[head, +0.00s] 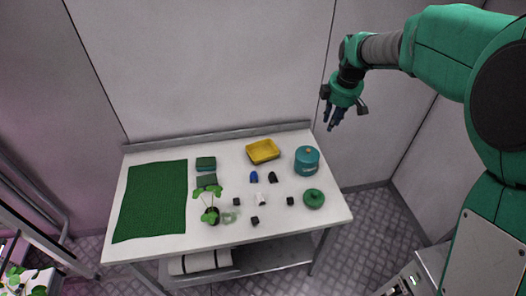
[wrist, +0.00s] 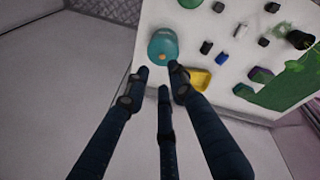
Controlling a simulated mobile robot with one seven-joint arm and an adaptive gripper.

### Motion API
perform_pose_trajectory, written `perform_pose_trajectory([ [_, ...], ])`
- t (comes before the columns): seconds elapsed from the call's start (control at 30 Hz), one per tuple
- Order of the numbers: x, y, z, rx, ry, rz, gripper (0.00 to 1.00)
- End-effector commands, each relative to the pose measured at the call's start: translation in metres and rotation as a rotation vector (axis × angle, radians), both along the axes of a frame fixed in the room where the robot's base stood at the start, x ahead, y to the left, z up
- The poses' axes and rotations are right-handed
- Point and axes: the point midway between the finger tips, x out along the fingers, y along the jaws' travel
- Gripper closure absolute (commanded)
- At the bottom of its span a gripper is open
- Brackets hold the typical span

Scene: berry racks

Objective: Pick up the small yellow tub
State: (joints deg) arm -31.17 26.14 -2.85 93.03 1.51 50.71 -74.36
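The small yellow tub (head: 263,151) stands at the back of the white table, right of the middle, with its open side up. In the wrist view the yellow tub (wrist: 201,80) is partly hidden behind a finger. My gripper (head: 335,118) hangs in the air beyond the table's back right corner, right of the tub and well apart from it. In the wrist view its three dark fingers (wrist: 161,78) are spread and hold nothing.
A teal canister (head: 307,160) stands right of the tub. A green round object (head: 313,199), a blue item (head: 254,177), several small dark blocks, a potted plant (head: 211,214) and a green mat (head: 152,202) also occupy the table (head: 285,228). A wall stands close behind.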

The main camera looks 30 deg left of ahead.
Motion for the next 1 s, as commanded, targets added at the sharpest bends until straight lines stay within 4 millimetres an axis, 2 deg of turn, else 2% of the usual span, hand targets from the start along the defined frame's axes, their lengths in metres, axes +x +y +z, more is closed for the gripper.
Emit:
perform_pose_trajectory([
  [0.03,0.003,0.016,-0.009,-0.009,0.005,0.039,0.76],
  [0.33,0.012,0.099,-0.067,-0.054,0.013,0.287,0.76],
  [0.7,0.001,0.197,-0.152,-0.103,0.023,0.591,0.76],
  [0.8,-0.005,0.218,-0.172,-0.112,0.025,0.659,0.76],
  [1.0,-0.013,0.242,-0.197,-0.123,0.025,0.743,0.76],
])
